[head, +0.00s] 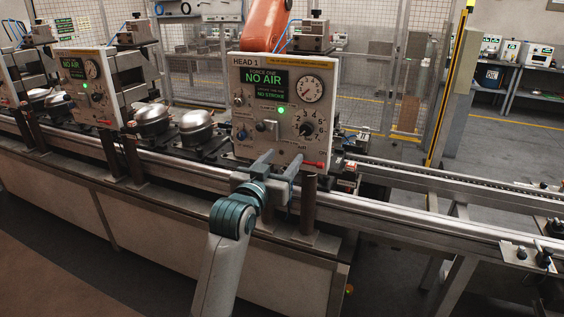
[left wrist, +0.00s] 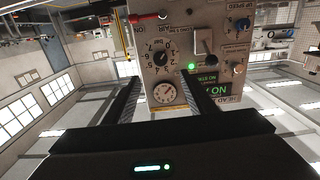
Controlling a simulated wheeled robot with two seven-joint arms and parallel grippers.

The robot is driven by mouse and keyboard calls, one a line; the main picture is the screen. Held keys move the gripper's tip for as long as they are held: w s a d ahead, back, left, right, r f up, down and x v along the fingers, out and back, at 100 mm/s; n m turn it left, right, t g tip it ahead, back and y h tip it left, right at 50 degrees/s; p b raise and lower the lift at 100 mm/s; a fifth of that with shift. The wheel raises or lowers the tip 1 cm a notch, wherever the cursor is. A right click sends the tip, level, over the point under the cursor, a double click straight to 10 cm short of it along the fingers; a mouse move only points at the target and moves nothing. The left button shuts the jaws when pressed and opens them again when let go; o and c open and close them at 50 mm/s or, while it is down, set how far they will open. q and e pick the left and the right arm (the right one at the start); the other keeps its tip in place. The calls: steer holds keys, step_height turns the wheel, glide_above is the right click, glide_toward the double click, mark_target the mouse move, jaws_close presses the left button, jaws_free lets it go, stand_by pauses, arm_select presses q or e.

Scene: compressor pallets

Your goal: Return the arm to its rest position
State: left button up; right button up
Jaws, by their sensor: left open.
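My left gripper (head: 279,162) is in front of the lower part of the HEAD 1 control panel (head: 250,104), its two fingers spread and nothing between them. In the left wrist view the open fingers (left wrist: 160,84) point at the panel, which appears upside down, with the pressure gauge (left wrist: 165,94) between them and the black dial (left wrist: 160,58) beyond. Whether the fingertips touch the panel cannot be told. The panel's screen reads NO AIR and NO STROKE, and a green lamp (head: 281,111) is lit. My right gripper is not in view.
A red lever (head: 313,164) sticks out at the panel's lower right. A steel rail (head: 400,212) runs below the panel. Metal compressor shells (head: 196,124) stand on the line to the left, near a second panel (head: 85,85). An orange robot arm (head: 263,24) stands behind.

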arm_select(q)
steer(key=shift+f, duration=0.15)
